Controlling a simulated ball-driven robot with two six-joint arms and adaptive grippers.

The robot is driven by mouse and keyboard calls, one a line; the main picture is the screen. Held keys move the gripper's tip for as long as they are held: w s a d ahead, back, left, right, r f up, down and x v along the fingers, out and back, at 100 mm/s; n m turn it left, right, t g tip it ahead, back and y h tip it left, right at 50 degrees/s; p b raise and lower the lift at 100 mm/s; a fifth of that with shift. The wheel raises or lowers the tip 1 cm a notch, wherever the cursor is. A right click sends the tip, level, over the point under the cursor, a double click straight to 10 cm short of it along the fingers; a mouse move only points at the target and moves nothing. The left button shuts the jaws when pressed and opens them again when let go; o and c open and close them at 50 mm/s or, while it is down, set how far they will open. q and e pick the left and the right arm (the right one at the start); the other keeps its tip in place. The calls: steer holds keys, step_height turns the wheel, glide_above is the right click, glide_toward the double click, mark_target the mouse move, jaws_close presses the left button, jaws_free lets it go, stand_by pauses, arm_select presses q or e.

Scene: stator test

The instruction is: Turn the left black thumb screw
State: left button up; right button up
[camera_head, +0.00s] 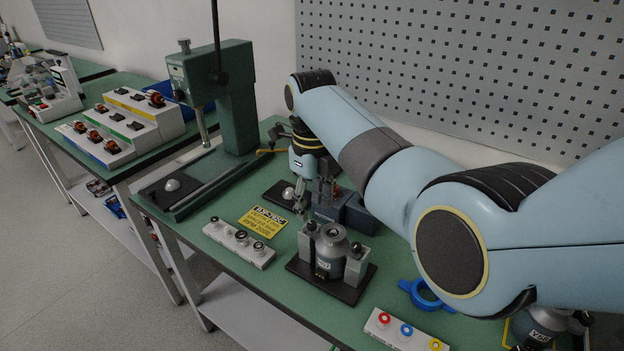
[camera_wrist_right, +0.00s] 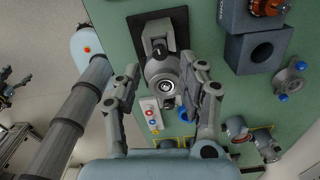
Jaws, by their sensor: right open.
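The test fixture has a black base plate (camera_head: 335,285), a silver cylinder (camera_head: 330,250) in the middle and a grey post on either side. A small black thumb screw (camera_head: 310,226) tops the left post. Another black thumb screw (camera_head: 356,247) tops the right post. In the right wrist view the left thumb screw (camera_wrist_right: 157,46) sits above the cylinder top (camera_wrist_right: 166,85); the other screw is not clearly seen. My right gripper (camera_head: 311,197) is open and empty, pointing down behind the fixture. Its fingers (camera_wrist_right: 163,84) frame the cylinder in the wrist view, apart from it. My left gripper is not in view.
A blue-grey block (camera_head: 355,216) stands close behind the fixture. A green press (camera_head: 240,95) stands at the left. A white strip with knobs (camera_head: 238,243) and a yellow label (camera_head: 263,221) lie left of the fixture. A blue ring (camera_head: 425,296) lies at its right.

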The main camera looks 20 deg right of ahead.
mark_target(312, 223)
step_height(312, 223, up, 7)
steer(key=shift+r, duration=0.1)
stand_by(0.3)
